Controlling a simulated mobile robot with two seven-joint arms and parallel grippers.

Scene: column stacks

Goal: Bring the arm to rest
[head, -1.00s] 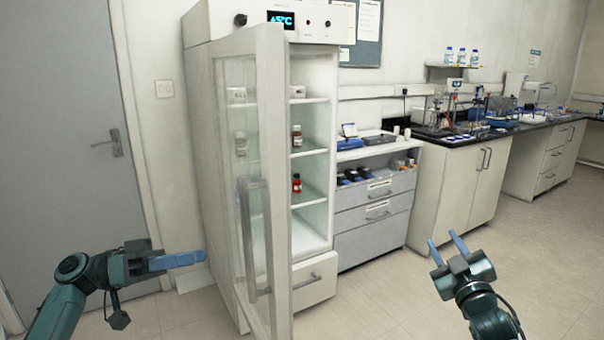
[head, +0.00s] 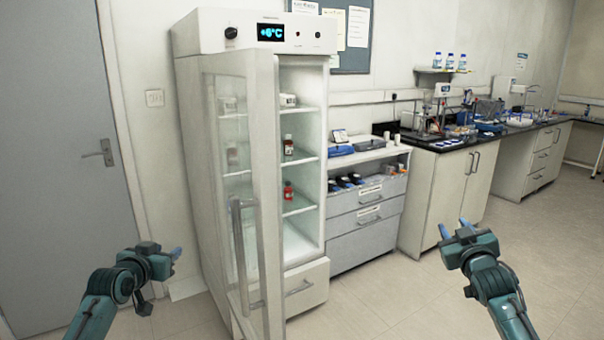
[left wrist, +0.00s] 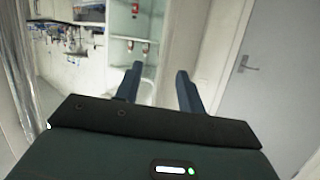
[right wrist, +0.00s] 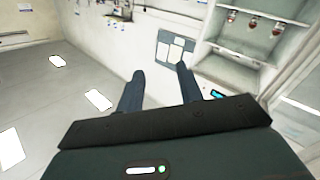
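My left gripper (head: 177,254) is at the lower left of the head view, left of the fridge door and apart from it. In the left wrist view its two fingers (left wrist: 158,88) stand apart with nothing between them. My right gripper (head: 453,227) is at the lower right of the head view, over the open floor. In the right wrist view its fingers (right wrist: 159,88) are also spread and empty. Neither gripper touches anything.
A tall fridge (head: 300,250) stands with its glass door (head: 268,200) swung open towards me. Bottles, one red (head: 288,191), stand on its shelves. A grey drawer cabinet (head: 365,225) and lab benches (head: 435,200) line the wall. A grey door (head: 50,180) is at left. The floor at right is clear.

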